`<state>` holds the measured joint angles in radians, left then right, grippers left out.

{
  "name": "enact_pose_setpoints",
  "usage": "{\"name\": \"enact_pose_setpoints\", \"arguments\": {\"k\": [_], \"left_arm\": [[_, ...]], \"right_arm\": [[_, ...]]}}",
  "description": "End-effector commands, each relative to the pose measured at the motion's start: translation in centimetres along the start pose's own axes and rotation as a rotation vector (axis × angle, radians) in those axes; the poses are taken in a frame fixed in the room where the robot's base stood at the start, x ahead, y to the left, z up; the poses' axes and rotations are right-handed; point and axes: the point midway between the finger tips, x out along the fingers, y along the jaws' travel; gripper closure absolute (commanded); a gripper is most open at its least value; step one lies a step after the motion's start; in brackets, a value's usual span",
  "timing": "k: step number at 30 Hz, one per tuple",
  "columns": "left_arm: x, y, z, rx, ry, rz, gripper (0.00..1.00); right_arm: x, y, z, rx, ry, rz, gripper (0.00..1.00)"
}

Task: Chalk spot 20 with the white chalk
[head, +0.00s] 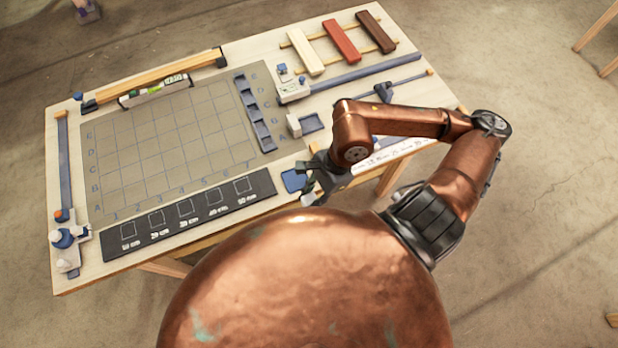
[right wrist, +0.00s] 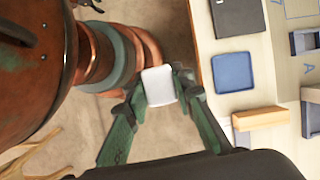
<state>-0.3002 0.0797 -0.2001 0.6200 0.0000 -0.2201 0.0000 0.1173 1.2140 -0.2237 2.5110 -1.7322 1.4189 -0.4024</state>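My right gripper (head: 312,188) is shut on a small white block, which looks like the white chalk (right wrist: 158,86). In the right wrist view the chalk sits between the two green fingertips. In the head view it is mostly hidden by the gripper. The gripper is at the table's front edge, beside the blue square pad (head: 294,180) and right of the black strip. The black strip (head: 148,237) lies along the front of the table, with several outlined squares in a row. White labels under the squares are too small to read surely. My left gripper is not in view.
A grey gridded mat (head: 160,150) with letters and numbers lies behind the black strip. A blue tray row (head: 255,115) runs along its right side. Cream (head: 306,52), red (head: 341,41) and brown (head: 375,32) slats lie at the back right.

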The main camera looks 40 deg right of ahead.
Motion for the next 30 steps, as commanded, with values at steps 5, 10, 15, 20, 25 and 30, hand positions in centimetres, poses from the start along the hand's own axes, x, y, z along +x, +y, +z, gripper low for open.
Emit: {"name": "enact_pose_setpoints", "arguments": {"k": [5,10,15,20,25,30], "left_arm": [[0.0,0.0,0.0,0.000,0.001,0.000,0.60],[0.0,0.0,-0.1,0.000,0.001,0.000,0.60],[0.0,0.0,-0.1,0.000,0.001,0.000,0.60],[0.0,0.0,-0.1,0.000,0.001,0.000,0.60],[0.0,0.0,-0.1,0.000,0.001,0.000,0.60],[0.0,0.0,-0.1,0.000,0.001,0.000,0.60]], "right_arm": [[0.0,0.0,0.0,0.000,0.000,0.000,0.90],[0.0,0.0,0.0,-0.001,0.000,0.000,0.97],[0.0,0.0,0.0,-0.001,0.000,0.000,0.97],[0.2,-0.7,0.0,-0.039,-0.001,0.016,0.97],[0.8,-3.3,0.0,-0.233,-0.001,0.094,0.97],[1.5,-7.0,0.3,-0.570,0.000,0.233,0.97]]}}
